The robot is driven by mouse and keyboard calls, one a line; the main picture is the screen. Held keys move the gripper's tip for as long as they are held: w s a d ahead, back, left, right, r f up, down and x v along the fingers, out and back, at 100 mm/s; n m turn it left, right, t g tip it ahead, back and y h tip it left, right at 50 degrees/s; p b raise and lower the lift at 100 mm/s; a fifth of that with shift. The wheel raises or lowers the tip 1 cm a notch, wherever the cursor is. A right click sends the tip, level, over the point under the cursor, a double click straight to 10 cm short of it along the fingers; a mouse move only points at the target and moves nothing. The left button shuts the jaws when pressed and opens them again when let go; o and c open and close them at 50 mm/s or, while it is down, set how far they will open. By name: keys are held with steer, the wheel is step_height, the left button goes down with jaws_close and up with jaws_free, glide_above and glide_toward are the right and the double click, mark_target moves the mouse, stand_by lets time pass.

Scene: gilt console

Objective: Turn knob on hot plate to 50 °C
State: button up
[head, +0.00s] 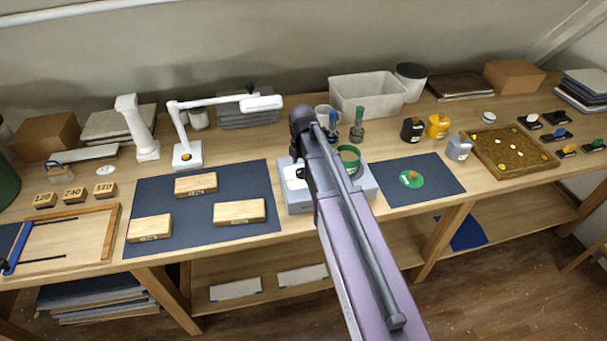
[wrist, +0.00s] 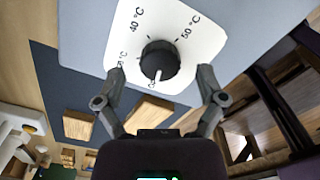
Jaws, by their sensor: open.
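The hot plate (head: 299,204) is a light grey box at the table's front edge, partly hidden by my arm. The wrist view shows its white dial panel (wrist: 207,38) with a black round knob (wrist: 160,60). The knob's white pointer line faces the bottom of the picture, toward a partly hidden label. The 40 °C mark is at the upper left and the 50 °C mark at the upper right. My gripper (wrist: 161,75) is open, with one finger on each side of the knob and visible gaps between. In the head view my arm hides the gripper's fingers.
A green pot (head: 349,158) sits on the hot plate. Wooden blocks (head: 239,211) lie on a dark mat (head: 205,235) to the left. Another dark mat (head: 440,181) lies to the right.

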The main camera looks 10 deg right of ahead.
steer(key=shift+f+b, duration=0.55)
steer(key=shift+f, duration=0.25)
steer(key=c, duration=1.1)
steer(key=shift+d, duration=0.2)
steer(key=shift+c, duration=0.2)
steer(key=shift+a, duration=0.15)
